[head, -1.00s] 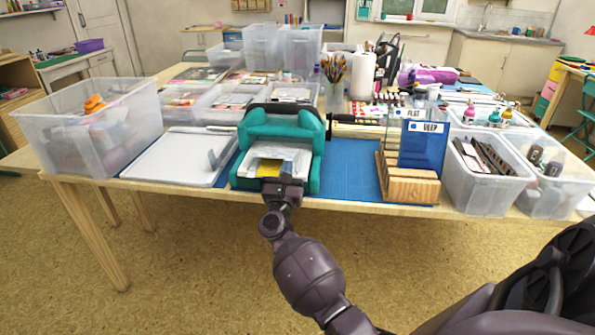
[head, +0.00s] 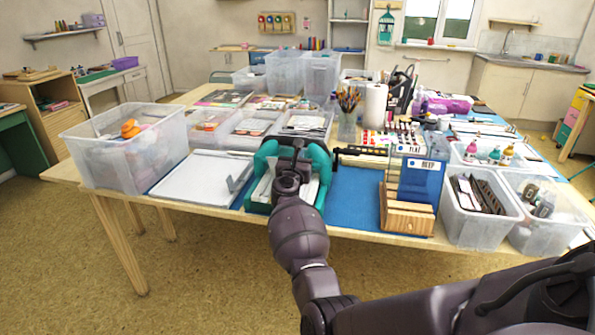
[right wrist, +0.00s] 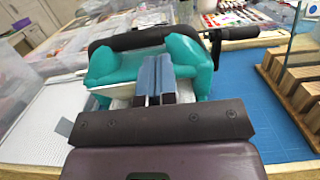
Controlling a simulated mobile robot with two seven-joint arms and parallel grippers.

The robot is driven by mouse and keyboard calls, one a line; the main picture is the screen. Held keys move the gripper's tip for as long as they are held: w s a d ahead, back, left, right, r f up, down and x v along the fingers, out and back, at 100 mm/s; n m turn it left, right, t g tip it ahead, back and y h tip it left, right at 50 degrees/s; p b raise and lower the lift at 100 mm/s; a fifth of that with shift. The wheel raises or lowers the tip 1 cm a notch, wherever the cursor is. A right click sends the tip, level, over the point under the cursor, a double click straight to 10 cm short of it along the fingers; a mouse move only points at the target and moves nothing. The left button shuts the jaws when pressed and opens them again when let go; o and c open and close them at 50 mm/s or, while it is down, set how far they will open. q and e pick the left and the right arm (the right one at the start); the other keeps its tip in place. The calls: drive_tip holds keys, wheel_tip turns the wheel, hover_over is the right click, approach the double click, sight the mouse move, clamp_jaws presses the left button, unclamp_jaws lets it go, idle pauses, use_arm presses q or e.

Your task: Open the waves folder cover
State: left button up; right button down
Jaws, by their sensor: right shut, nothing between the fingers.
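The teal machine (head: 318,160) with a dark roller stands near the front of the table; it also shows in the right wrist view (right wrist: 115,67). A white sheet or plate (head: 262,188) shows low in its opening, mostly hidden by my arm. I cannot tell whether this is the waves folder, and no waves pattern is readable. My right gripper (head: 297,152) is above and in front of the machine. In the right wrist view its blue-grey fingers (right wrist: 155,72) are shut and empty, pointing at the machine's middle below the roller. My left gripper is out of view.
A wooden rack (head: 408,217) with blue upright panels stands to the right on a blue mat (head: 352,200). A white board (head: 200,180) lies to the left. Clear bins (head: 125,165) flank both sides. A crank handle (head: 365,151) sticks out right of the machine.

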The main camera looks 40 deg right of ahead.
drive_tip(key=r+b+x, duration=0.1)
drive_tip(key=b+x, duration=0.2)
drive_tip(key=x, duration=0.7)
drive_tip(key=shift+r, duration=0.4)
drive_tip(key=shift+s, duration=0.1)
